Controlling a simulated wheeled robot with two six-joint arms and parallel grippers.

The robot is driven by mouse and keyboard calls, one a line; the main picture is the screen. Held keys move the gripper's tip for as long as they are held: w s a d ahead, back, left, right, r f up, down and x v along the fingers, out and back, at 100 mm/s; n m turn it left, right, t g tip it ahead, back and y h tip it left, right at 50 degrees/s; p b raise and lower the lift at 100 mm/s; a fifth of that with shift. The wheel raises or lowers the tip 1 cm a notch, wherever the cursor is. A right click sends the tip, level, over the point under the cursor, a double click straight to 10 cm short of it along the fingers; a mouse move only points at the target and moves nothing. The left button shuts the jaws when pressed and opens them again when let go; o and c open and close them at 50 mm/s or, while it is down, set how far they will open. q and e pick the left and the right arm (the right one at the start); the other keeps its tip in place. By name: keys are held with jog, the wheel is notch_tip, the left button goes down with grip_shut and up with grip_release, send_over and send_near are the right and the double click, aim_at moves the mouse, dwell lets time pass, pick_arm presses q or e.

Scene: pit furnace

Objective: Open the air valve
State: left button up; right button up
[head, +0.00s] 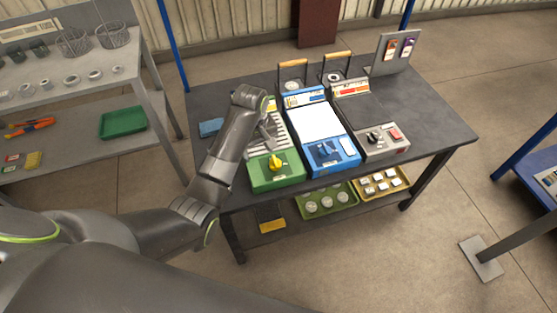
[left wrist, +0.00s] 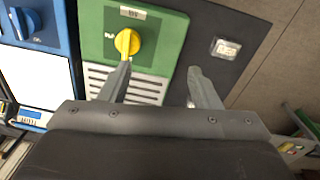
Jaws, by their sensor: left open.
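A green unit (head: 275,172) with a yellow knob (head: 277,163) stands at the left of the dark bench's row of units. In the left wrist view the yellow knob (left wrist: 127,42) sits on the green panel (left wrist: 160,35) below a small label, too small to read surely. A blue unit (head: 331,157) with a blue knob (head: 326,150) stands beside it. My left gripper (head: 268,128) is over the green unit, behind the yellow knob. In the left wrist view my left gripper (left wrist: 159,72) is open and empty, one fingertip close to the knob; contact cannot be told. My right gripper is out of view.
A grey unit (head: 385,140) with a black knob and red button stands right of the blue one. Two wooden-handled items (head: 292,70) stand behind. Trays (head: 326,209) sit on the lower shelf. A grey shelf rack (head: 155,85) stands left.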

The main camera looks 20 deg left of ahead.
pick_arm(q)
jog(key=n, duration=0.1)
send_near(275, 161)
jog(key=shift+g, duration=0.3)
jog(key=f, duration=0.9)
jog(key=shift+w+f, duration=0.3)
jog(key=shift+f, duration=0.1)
jog(key=c, duration=1)
